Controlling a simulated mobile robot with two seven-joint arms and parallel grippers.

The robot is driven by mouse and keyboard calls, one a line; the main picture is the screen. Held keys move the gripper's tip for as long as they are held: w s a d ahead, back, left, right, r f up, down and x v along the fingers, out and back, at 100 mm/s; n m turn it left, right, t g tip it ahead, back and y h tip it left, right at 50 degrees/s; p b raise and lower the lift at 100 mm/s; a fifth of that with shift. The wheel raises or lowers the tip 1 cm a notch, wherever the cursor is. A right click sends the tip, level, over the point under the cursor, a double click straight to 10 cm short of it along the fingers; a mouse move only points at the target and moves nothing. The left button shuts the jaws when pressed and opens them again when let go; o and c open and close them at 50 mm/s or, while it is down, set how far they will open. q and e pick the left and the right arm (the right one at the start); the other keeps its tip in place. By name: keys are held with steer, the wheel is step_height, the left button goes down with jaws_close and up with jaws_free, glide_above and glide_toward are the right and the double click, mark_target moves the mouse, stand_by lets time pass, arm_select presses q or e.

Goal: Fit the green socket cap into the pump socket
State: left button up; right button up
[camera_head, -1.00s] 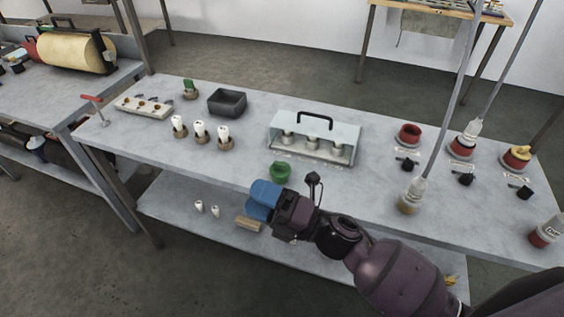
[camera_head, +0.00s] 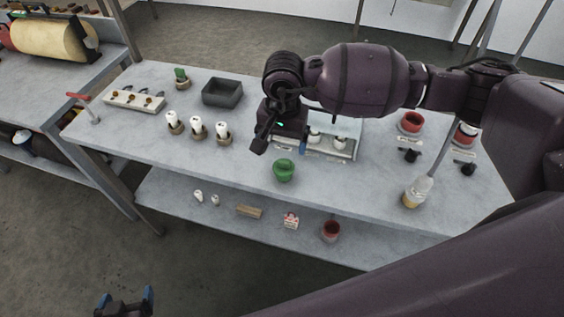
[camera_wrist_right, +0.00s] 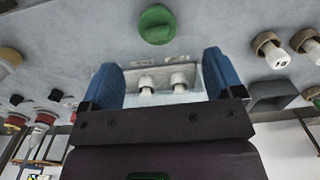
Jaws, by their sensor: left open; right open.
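A round green piece (camera_head: 284,170), cup-like with a wide rim, sits on the table near its front edge. In the right wrist view it shows from above as a green disc with a raised grip bar (camera_wrist_right: 157,24). A second, smaller green piece (camera_head: 181,75) stands in a brown ring at the back left. I cannot tell which place is the pump socket. My right gripper (camera_head: 281,147) is open and empty, above the table just behind the front green piece; its blue fingers also show in the right wrist view (camera_wrist_right: 165,82). My left gripper (camera_head: 125,300) is open and empty, low at the bottom left, off the table.
A clear case (camera_head: 345,145) with white-topped pieces stands behind my right gripper, partly hidden. Several white cylinders in brown rings (camera_head: 197,130), a dark tray (camera_head: 222,93) and a pale rack (camera_head: 134,100) stand left. A bottle (camera_head: 417,192) and red pots (camera_head: 411,122) stand right.

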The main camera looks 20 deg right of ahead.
mark_target(284, 161)
steer(key=shift+w+d, duration=0.2)
steer(key=shift+d, duration=0.05)
step_height(284, 161, down, 11)
steer(key=shift+s+r+p, duration=0.1)
steer(key=shift+r+p, duration=0.1)
steer(key=shift+p, duration=0.15)
steer(key=c, duration=1)
